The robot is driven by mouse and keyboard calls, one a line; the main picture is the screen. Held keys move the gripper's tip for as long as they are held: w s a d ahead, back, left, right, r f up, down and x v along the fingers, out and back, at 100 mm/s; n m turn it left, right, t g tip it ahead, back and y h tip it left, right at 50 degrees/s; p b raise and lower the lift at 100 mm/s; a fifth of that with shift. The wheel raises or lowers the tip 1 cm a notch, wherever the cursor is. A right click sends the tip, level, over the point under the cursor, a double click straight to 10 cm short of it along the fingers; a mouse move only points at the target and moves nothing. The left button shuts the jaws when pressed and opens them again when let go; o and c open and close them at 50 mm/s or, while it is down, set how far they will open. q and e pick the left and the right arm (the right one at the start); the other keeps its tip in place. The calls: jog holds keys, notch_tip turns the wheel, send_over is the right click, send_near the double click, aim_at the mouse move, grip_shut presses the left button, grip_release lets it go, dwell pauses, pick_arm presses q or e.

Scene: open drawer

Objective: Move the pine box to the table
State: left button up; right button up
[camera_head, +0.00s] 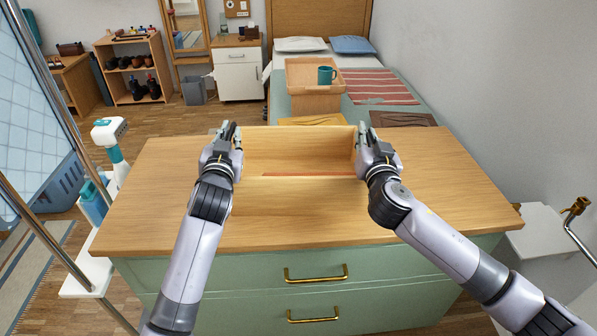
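The pine box (300,198) is an open, light wooden box in the middle of the camera_head view, over the wooden top of the green dresser (440,190). A reddish strip shows at its inside bottom. My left gripper (229,131) is at the box's left side wall and my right gripper (363,133) at its right side wall. Both look closed on the upper edges of these walls, though the wrists partly hide the fingers. The box is level. I cannot tell whether its base touches the dresser top.
The dresser top is bare on both sides of the box. Two brass drawer handles (316,276) show on its front. Behind is a bed with a wooden crate (306,101) and teal mug (326,75). A wall closes the right.

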pick_arm(q)
grip_shut()
pick_arm(e)
grip_shut()
